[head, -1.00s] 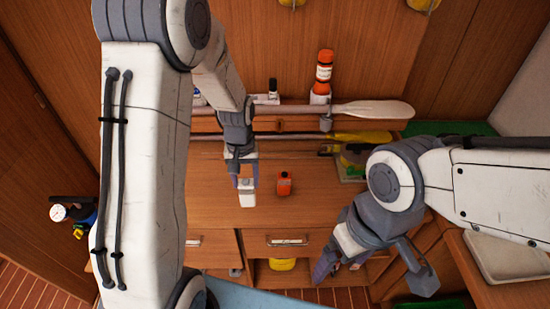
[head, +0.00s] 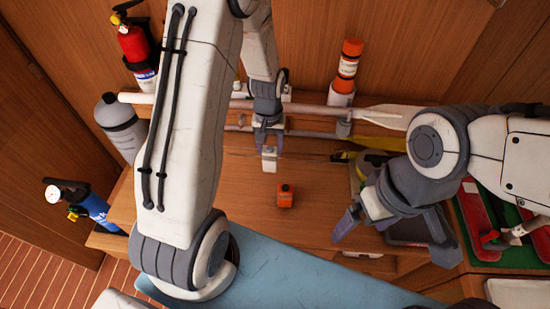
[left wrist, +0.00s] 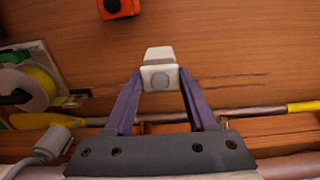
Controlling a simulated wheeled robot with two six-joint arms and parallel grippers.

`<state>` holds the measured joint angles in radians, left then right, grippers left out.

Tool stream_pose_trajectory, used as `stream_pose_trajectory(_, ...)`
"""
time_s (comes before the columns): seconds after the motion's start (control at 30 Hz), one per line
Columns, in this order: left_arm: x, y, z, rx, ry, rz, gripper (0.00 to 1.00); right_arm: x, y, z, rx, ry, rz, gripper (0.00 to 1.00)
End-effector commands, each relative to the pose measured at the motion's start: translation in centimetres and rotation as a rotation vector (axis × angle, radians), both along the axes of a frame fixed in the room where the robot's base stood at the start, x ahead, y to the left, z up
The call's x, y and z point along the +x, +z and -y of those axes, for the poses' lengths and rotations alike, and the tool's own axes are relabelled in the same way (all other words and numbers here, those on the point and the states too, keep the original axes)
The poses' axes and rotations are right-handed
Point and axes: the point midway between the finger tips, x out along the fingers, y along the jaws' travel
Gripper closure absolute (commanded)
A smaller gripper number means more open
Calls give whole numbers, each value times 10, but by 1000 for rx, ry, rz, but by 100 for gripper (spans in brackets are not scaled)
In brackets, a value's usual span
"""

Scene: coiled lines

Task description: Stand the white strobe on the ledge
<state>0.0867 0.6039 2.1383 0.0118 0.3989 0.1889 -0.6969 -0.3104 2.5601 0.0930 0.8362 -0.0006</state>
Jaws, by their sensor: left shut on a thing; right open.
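The white strobe (head: 269,158) is in my left gripper (head: 268,148), over the wooden worktop (head: 230,200) and behind a small orange box. In the left wrist view the strobe (left wrist: 160,75) sits between the two purple fingertips, with a round grey face and a wedge-shaped end pointing away. Whether it touches the worktop is unclear. The ledge (head: 308,124) runs along the back wall behind my left gripper; my left arm hides part of it. My right gripper (head: 395,235) is open and empty at the right front of the worktop.
The orange box (head: 286,195) stands on the worktop. A white paddle (head: 380,115) and a yellow-ended pole (head: 375,142) lie across the ledge's front. An orange-capped canister (head: 348,65) stands at the back. A grey bottle (head: 120,125) and red extinguisher (head: 133,42) are at left.

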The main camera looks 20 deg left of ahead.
Motion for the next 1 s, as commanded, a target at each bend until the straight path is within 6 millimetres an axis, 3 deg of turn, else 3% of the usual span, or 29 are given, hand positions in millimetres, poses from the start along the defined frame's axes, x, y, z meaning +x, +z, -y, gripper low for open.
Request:
stream_pose_trajectory(0.5, 0, -58, 2, 0, -2, 0, 100, 0, 17, 0, 0, 3, 0, 8)
stream_pose_trajectory(0.9, 1, -65, 2, 1, -3, 2, 100, 0, 12, 0, 0, 3, 0, 8)
stream_pose_trajectory(0.93, 1, -64, 2, 1, -3, 2, 36, 0, 13, 0, 0, 2, 0, 8)
stream_pose_trajectory(1.0, 1, -63, 2, 0, -3, 1, 13, 0, 14, 0, 0, 2, 0, 8)
